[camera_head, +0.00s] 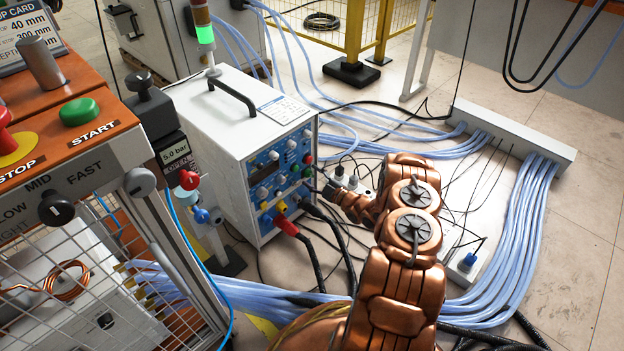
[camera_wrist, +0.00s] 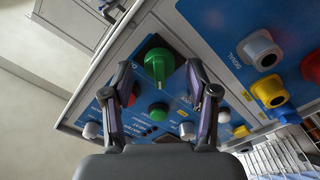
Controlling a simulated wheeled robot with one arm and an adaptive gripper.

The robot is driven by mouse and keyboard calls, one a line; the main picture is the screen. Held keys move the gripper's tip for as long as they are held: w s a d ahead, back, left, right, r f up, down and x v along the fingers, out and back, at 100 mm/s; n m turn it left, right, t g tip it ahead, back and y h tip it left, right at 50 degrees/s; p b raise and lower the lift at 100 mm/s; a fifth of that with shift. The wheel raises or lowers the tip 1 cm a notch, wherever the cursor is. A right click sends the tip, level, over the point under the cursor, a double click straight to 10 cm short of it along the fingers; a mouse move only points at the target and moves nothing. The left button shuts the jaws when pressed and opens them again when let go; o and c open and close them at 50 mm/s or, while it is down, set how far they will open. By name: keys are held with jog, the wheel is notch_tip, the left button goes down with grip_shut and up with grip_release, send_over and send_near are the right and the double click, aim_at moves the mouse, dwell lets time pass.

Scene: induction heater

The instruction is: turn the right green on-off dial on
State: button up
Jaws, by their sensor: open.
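The heater's blue control panel (camera_head: 262,178) is on the front of the white box, with several small knobs on it. A green dial (camera_head: 307,172) shows small near the panel's right edge. In the wrist view a large green dial (camera_wrist: 158,65) with a raised grip bar sits just beyond and between my gripper's fingertips (camera_wrist: 160,78). The fingers are apart, one on each side of it, and seem not to touch it. A second, smaller green knob (camera_wrist: 158,111) shows lower between the fingers. In the head view my gripper (camera_head: 327,190) is close to the panel's right side.
Yellow (camera_wrist: 269,91), red and white connectors stick out from the panel beside my gripper. Red plugs with black cables (camera_head: 287,226) hang at the panel's bottom. Pale blue hoses (camera_head: 520,235) lie on the floor around my arm. A orange-topped bench with a cage (camera_head: 70,225) stands left.

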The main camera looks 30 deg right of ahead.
jog(key=shift+w, duration=0.25)
grip_shut()
dwell(0.4)
